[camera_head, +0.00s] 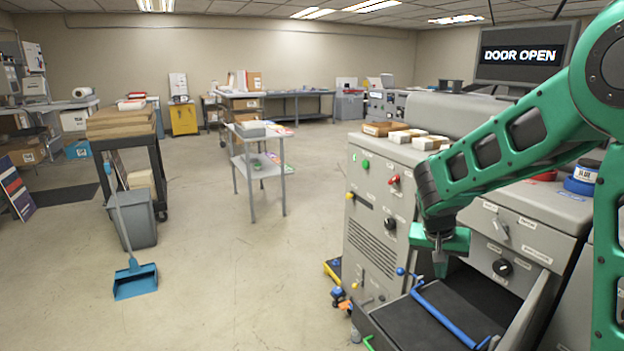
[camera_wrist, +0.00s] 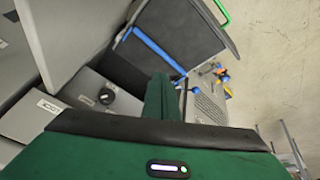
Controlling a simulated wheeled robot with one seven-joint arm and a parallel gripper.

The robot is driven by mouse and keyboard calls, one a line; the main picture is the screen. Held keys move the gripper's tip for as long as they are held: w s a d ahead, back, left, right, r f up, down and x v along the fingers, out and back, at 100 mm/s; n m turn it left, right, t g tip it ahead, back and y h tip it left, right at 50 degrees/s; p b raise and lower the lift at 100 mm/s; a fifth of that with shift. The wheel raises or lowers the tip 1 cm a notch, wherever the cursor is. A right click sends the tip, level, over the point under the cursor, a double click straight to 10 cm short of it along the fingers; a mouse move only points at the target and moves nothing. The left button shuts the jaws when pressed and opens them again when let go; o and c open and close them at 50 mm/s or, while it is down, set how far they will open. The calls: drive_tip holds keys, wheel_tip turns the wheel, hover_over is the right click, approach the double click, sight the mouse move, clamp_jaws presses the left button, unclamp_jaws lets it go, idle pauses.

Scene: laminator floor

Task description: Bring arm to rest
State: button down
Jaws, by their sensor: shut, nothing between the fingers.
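My green arm reaches in from the right in the head view. My gripper (camera_head: 440,268) hangs downward in front of the grey laminator (camera_head: 375,235), above its opened door (camera_head: 450,315). The gripper also shows in the wrist view (camera_wrist: 162,95), its fingers together with nothing between them. The door is folded down, with a dark inner face and a blue bar (camera_head: 440,312) along it. The blue bar also shows in the wrist view (camera_wrist: 155,47). A monitor (camera_head: 524,53) above the machine reads "DOOR OPEN". I cannot tell whether the fingers touch the door.
A small grey table (camera_head: 262,170) stands mid-floor. A cart with boards (camera_head: 122,120), a grey bin (camera_head: 132,218) and a blue dustpan (camera_head: 135,280) are at the left. Small coloured items (camera_head: 340,298) lie beside the machine's base. The floor between is clear.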

drive_tip(key=s+a+r+n+t+y, duration=0.1)
drive_tip(key=s+r+n+y, duration=0.2)
drive_tip(key=s, duration=0.6)
drive_tip(key=s+a+r+n+y, duration=0.15)
drive_tip(key=s+r, duration=0.25)
drive_tip(key=s, duration=0.5)
drive_tip(key=s+d+f+m+g, duration=0.1)
drive_tip(key=s+d+m+g, duration=0.1)
drive_tip(key=s+d, duration=0.3)
drive_tip(key=s+d+m+g, duration=0.2)
drive_tip(key=s+d, duration=0.3)
drive_tip(key=s, duration=0.7)
drive_tip(key=shift+s+d+f+m+g, duration=0.3)
drive_tip(key=shift+s+d+f+m, duration=0.1)
drive_tip(key=shift+m, duration=0.25)
drive_tip(key=shift+h, duration=0.25)
drive_tip(key=shift+w+f, duration=0.2)
drive_tip(key=shift+w, duration=0.5)
